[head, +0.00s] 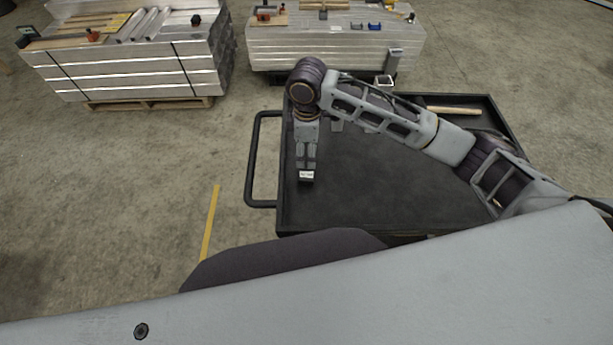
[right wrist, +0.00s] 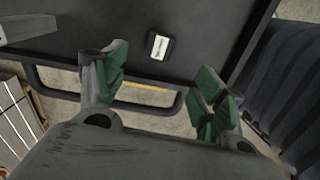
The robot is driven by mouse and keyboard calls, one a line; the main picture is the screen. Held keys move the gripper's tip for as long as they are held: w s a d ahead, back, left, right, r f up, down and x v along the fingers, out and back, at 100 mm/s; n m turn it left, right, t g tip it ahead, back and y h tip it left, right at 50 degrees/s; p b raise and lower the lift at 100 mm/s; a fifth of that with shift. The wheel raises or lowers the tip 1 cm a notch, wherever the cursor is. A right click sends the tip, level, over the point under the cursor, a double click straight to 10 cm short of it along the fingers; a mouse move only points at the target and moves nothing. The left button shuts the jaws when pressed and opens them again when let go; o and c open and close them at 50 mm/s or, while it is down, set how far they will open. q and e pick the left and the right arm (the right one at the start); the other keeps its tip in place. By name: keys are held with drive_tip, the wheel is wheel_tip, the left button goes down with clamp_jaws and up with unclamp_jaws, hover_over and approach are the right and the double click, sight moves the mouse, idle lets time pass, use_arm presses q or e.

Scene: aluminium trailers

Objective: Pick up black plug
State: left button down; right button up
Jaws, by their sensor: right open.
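The black plug (head: 306,176) is a small dark block with a white label on its face. It lies on the black cart top (head: 390,190), near the cart's left side. In the right wrist view the plug (right wrist: 160,47) shows whole, just beyond the fingertips and between their lines. My right gripper (head: 306,162) points down close to the plug, and in the head view its fingers partly overlap the plug. In the right wrist view its green-padded fingers (right wrist: 161,85) are wide apart with nothing between them. My left gripper is in neither view.
The cart's tubular handle (head: 250,160) runs along its left side. A light wooden strip (head: 453,110) lies at the cart's far right. Stacks of aluminium (head: 130,65) and (head: 335,45) stand behind on the floor. Most of the cart top is bare.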

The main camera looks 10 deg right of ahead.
hover_over(307, 174)
drive_tip(key=shift+s+f, duration=0.1)
drive_tip(key=shift+f, duration=4.15)
drive_tip(key=shift+a+f+p, duration=0.1)
drive_tip(key=shift+f+p, duration=0.4)
drive_tip(key=shift+f, duration=2.1)
drive_tip(key=c, duration=1.1)
